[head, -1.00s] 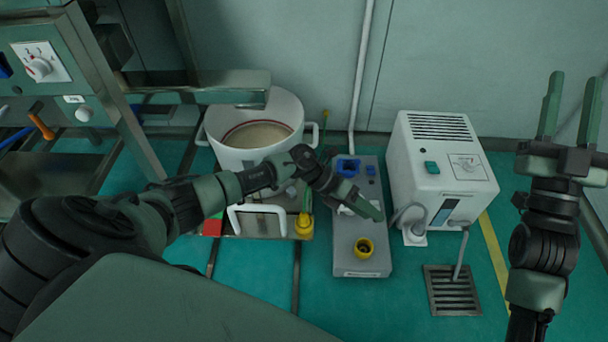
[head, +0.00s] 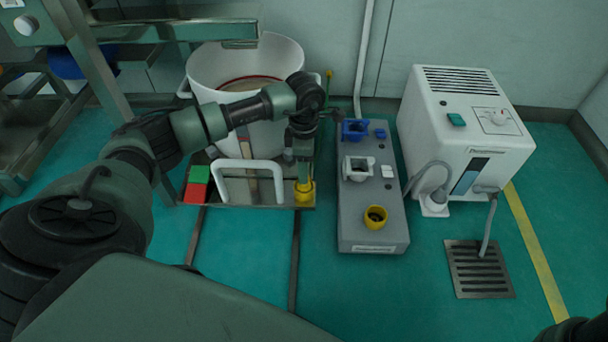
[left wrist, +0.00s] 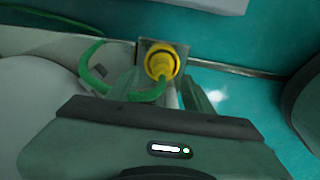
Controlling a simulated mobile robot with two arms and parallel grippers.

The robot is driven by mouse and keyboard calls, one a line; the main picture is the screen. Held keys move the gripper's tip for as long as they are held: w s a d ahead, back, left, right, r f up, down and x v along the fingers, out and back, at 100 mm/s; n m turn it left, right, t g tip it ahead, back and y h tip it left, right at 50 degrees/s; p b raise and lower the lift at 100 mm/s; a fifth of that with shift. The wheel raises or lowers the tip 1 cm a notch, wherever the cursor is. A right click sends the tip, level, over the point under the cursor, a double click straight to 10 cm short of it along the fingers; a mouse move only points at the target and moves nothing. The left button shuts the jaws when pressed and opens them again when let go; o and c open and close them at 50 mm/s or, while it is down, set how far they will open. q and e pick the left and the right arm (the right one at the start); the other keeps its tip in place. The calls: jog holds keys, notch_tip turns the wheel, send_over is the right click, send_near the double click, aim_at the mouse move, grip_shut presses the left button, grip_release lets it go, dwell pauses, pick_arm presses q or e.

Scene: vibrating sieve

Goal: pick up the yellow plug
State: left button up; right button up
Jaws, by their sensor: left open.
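The yellow plug (head: 304,191) sits at the right front end of the metal base plate beside the white tub. In the left wrist view the yellow plug (left wrist: 161,63) shows ahead of and between my fingers, with a green cord curling to its left. My left gripper (head: 303,170) points down just above the plug, fingers apart. In the left wrist view the left gripper (left wrist: 162,82) is open; whether a finger touches the plug I cannot tell. My right gripper is out of view; only a dark piece of my right arm shows at the lower right corner.
A grey socket box (head: 358,231) with blue, white and yellow sockets stands right of the plug. A white machine (head: 470,130) and a floor grate (head: 480,282) are further right. A white handle (head: 222,184) and the tub (head: 205,75) are close left.

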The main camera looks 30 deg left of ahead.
pick_arm(q)
jog(key=shift+f+b, duration=0.3)
jog(key=shift+f, duration=0.1)
notch_tip(320, 180, down, 4)
jog(key=b, duration=0.4)
jog(key=shift+s+d+f, duration=0.1)
jog(key=shift+f, duration=0.1)
jog(key=shift+r, duration=0.1)
grip_shut()
